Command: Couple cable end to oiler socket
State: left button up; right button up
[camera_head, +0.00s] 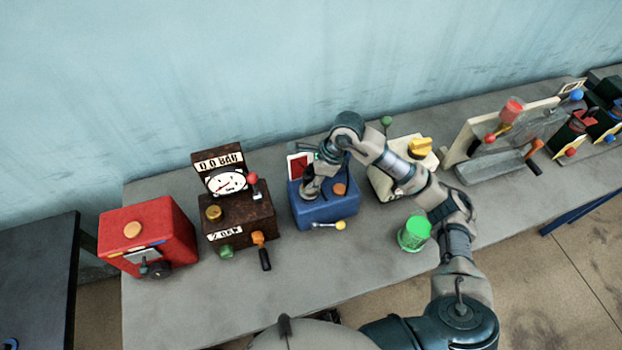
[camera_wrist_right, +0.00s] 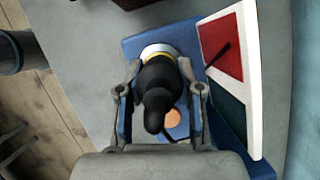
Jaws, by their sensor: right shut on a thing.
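The oiler appears to be the blue box (camera_head: 325,211) near the middle of the bench, with an orange round cap on top and a red-and-dark panel (camera_wrist_right: 222,50) at its back. My right gripper (camera_head: 311,188) is over the left part of its top. In the right wrist view my right gripper (camera_wrist_right: 159,92) is shut on a black cable end (camera_wrist_right: 157,78) with a yellow band, one finger on each side. A pale ring shows at the cable end's far side, against the blue box. Whether it is seated in a socket is hidden. My left gripper is out of view.
A red box (camera_head: 150,235) and a brown gauge box (camera_head: 238,213) stand left. A cream box (camera_head: 385,183) with a yellow knob and a green cup (camera_head: 413,234) are right. A lever on the blue box's front has a yellow ball (camera_head: 340,225). The front bench strip is mostly clear.

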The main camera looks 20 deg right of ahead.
jog(key=shift+f+b, duration=0.5)
jog(key=shift+f, duration=0.05)
dwell(0.4)
jog(key=o, duration=1.1)
jog(key=shift+o, duration=0.2)
notch_tip(320, 180, up, 10)
